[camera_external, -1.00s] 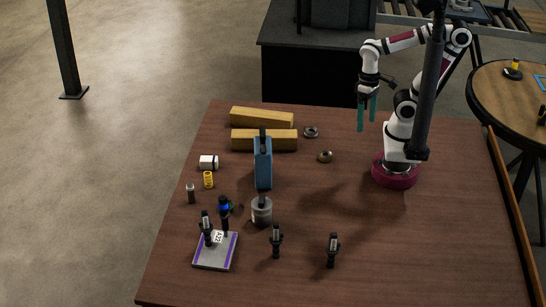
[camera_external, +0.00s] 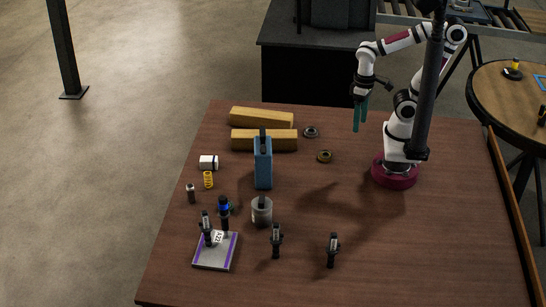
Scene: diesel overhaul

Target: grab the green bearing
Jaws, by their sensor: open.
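My gripper (camera_external: 360,116), with teal fingers, hangs pointing down above the back right of the table. It is open and empty, well away from the small parts. Two small rings that look like bearings lie flat on the table to its left: a dark ring (camera_external: 311,132) farther back and a brownish ring (camera_external: 325,156) nearer. Neither is clearly green at this size. A bit of teal-green (camera_external: 231,206) shows beside a blue-topped part (camera_external: 223,204) at the left; I cannot tell what it is.
Two yellow-brown blocks (camera_external: 264,140) lie at the back left. A blue upright part (camera_external: 263,163) and a grey cylinder (camera_external: 262,211) stand mid-table. Several black upright parts (camera_external: 276,241) stand in front, near a purple-edged plate (camera_external: 216,262). The right front of the table (camera_external: 430,250) is clear.

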